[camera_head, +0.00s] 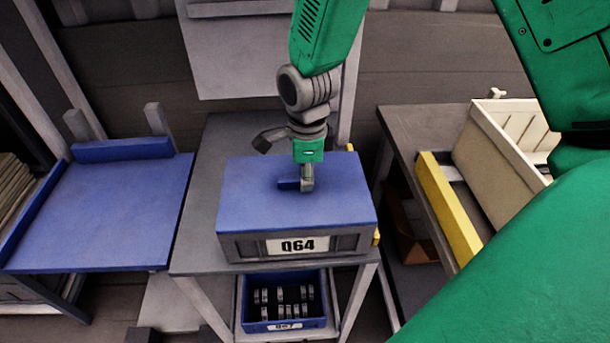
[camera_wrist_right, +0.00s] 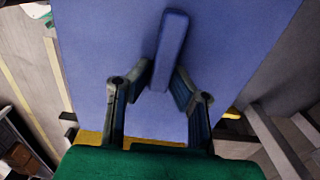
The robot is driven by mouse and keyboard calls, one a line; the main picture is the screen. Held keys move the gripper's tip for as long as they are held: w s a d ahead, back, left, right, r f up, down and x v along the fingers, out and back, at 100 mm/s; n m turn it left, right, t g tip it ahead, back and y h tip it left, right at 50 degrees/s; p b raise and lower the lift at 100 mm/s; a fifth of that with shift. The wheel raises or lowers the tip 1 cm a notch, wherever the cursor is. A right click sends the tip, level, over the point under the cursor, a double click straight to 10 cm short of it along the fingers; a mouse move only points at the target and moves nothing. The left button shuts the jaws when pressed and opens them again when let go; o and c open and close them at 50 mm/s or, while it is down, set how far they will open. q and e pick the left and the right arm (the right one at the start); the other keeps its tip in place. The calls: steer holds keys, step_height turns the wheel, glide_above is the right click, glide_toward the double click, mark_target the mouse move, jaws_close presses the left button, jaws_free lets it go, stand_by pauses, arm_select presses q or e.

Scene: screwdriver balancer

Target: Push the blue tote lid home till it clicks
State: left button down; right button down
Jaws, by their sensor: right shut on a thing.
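The blue tote lid (camera_head: 245,192) lies flat on top of the grey tote (camera_head: 352,243) marked Q64, on a narrow grey table. A raised blue bar handle (camera_head: 287,185) stands up from the middle of the lid. My right gripper (camera_head: 306,183) comes down from above and is shut on the handle. In the right wrist view, the two fingers of my right gripper (camera_wrist_right: 162,84) pinch the handle (camera_wrist_right: 170,40) from both sides, over the lid (camera_wrist_right: 235,50). I cannot tell whether the lid's edges are fully seated. My left gripper is not in view.
A blue bin (camera_head: 263,326) of small metal parts sits on the shelf below. A blue-topped table (camera_head: 110,215) stands at the left. A bench at the right bears a cream crate (camera_head: 495,145) and a yellow rail (camera_head: 447,205). Gaps separate the tables.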

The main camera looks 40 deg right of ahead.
steer(key=c, duration=1.4)
jaws_free()
steer(key=shift+r, duration=0.25)
step_height(320, 180, up, 11)
steer(key=shift+r, duration=0.2)
